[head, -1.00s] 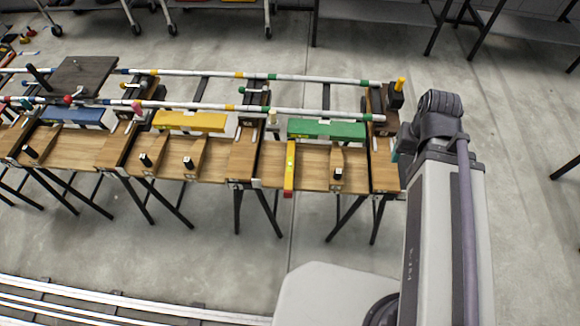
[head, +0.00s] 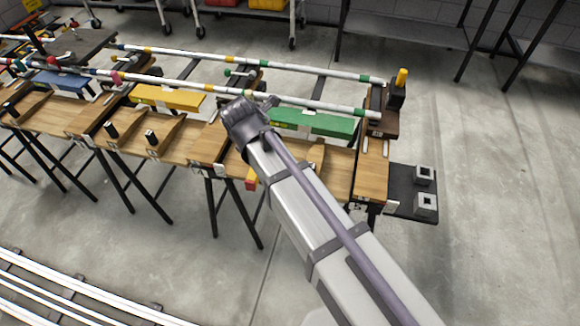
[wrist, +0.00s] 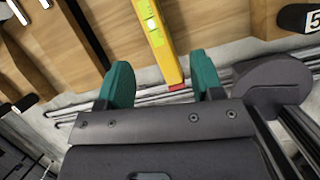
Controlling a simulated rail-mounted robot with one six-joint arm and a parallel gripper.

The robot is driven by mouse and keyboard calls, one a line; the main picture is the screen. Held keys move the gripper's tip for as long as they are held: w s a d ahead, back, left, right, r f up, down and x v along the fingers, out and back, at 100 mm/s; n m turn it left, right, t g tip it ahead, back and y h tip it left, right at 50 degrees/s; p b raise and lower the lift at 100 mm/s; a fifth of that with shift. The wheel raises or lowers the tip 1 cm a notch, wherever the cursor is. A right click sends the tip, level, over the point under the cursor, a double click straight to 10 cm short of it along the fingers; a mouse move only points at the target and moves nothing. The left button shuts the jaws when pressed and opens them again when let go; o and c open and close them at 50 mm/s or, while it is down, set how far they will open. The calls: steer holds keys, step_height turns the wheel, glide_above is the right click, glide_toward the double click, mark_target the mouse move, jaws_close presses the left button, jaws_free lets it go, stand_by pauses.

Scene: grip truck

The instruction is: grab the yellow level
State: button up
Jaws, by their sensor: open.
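The yellow level (wrist: 160,40) lies on the wooden bench top (wrist: 215,22) in the wrist view. It has a green vial window and a red end cap that juts past the bench edge. My gripper (wrist: 163,82) is open, with its two green fingers apart. The level's red end shows between the fingertips in the picture, but I cannot tell the depth between them. In the head view my arm hides most of the level (head: 251,180); only its end shows at the bench's front edge. My gripper is hidden behind the arm there.
A green block (head: 310,122) and a yellow block (head: 166,97) sit on the benches below white rails (head: 225,92) with coloured bands. Black pegs (head: 152,138) stand on wooden wedges. A dark plate with two square sockets (head: 424,174) is at the right end.

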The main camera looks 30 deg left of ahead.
steer(key=shift+a+r+n, duration=0.1)
steer(key=shift+a+n, duration=0.1)
steer(key=shift+n, duration=0.8)
steer(key=shift+s+a+n, duration=0.1)
steer(key=shift+a+n, duration=0.2)
steer(key=shift+a, duration=0.05)
steer(key=b+x, duration=1)
steer(key=x, duration=0.1)
steer(key=c, duration=1.1)
